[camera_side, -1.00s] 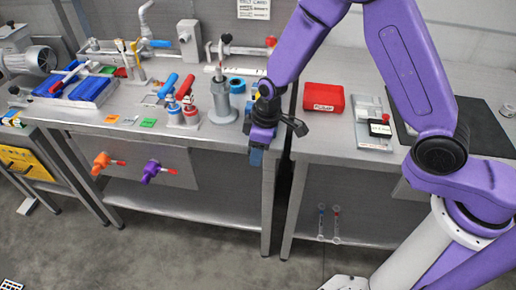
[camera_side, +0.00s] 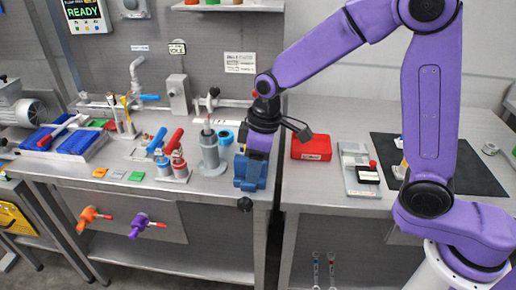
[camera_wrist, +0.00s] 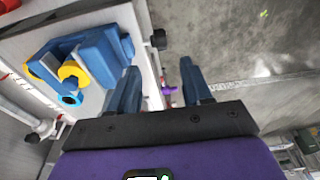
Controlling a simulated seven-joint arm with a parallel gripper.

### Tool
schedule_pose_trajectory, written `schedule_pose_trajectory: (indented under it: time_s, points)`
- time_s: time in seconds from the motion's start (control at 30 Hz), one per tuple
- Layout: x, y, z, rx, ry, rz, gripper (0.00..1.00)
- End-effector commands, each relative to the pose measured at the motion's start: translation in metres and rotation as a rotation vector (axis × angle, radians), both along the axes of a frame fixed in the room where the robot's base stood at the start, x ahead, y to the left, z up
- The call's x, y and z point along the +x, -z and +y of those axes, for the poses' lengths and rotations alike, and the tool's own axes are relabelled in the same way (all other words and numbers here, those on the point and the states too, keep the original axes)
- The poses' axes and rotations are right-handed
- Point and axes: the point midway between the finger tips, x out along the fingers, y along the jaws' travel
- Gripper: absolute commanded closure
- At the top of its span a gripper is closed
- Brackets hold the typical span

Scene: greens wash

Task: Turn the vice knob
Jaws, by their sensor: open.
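The blue vice (camera_side: 240,168) stands at the front edge of the bench, left of the bench gap, partly hidden by my gripper (camera_side: 258,172). Its dark round knob (camera_side: 245,204) sticks out past the front edge. In the wrist view the vice (camera_wrist: 100,50) lies at upper left, and its black knob (camera_wrist: 158,39) shows ahead of the gap between my fingers. My gripper (camera_wrist: 160,85) is open, with nothing between its two blue fingers. The knob appears apart from the fingers. Fingers and vice are a similar blue, so their exact distance is hard to tell in the side view.
A red-handled and blue-handled valve pair (camera_side: 172,162) and a grey post (camera_side: 209,152) stand left of the vice. A red bin (camera_side: 311,148) and a grey tray (camera_side: 358,172) sit to the right. Orange (camera_side: 88,217) and purple (camera_side: 140,225) valves stick out from the front panel.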

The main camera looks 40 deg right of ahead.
Motion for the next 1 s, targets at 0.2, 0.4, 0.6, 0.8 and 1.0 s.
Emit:
schedule_pose_trajectory:
  time_s: [0.2, 0.4, 0.6, 0.8, 1.0]
  points:
    - [-0.003, -0.032, -0.003, 0.002, -0.001, -0.004, 0.51]
    - [-0.005, -0.043, -0.004, 0.001, 0.000, -0.001, 0.51]
    - [-0.005, -0.043, -0.005, 0.000, 0.000, 0.000, 0.51]
    - [-0.001, -0.044, 0.000, -0.012, -0.002, 0.015, 0.51]
    - [0.014, -0.046, 0.015, -0.075, -0.003, 0.080, 0.51]
